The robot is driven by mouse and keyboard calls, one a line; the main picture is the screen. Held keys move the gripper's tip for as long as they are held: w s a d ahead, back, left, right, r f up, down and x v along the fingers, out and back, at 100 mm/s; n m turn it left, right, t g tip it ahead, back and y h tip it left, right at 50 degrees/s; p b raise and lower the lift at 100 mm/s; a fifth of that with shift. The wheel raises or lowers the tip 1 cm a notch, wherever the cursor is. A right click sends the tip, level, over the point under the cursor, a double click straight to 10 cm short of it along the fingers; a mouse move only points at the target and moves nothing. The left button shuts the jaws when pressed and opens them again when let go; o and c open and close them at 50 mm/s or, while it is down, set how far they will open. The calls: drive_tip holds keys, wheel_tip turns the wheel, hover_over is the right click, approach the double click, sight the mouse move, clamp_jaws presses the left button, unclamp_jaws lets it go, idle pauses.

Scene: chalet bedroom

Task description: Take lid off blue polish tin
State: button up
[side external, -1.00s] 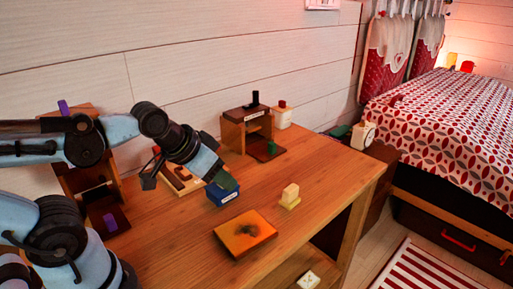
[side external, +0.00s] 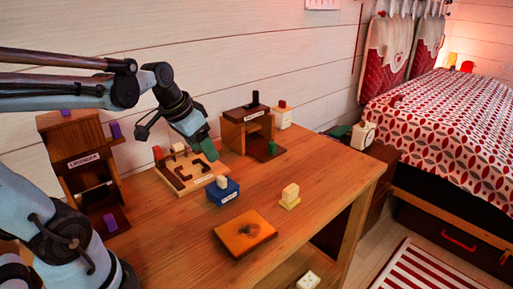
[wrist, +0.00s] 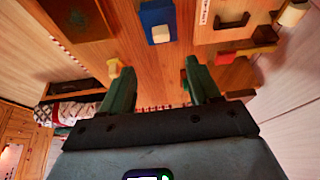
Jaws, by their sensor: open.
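The blue polish tin (side external: 224,196) is a small box with a pale label on its front, standing on the wooden table. A pale knob (side external: 222,182) stands on its top. I cannot tell a lid seam from the body. The tin also shows at the top of the wrist view (wrist: 153,16). My gripper (side external: 206,148) is open and empty, raised above and behind the tin, apart from it. Its two green fingers are spread in the wrist view (wrist: 160,82), with nothing between them.
A wooden maze-like board (side external: 180,186) lies behind the tin. A wooden stand (side external: 234,132) is at the back and a taller labelled cabinet (side external: 70,140) at the left. An orange square plate (side external: 262,238) and a yellow block (side external: 290,199) lie in front.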

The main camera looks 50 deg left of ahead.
sight(220, 178)
drive_tip(key=shift+x, duration=6.05)
drive_tip(key=shift+s+a+f, duration=0.1)
drive_tip(key=shift+s+a, duration=0.05)
drive_tip(key=c, duration=1.1)
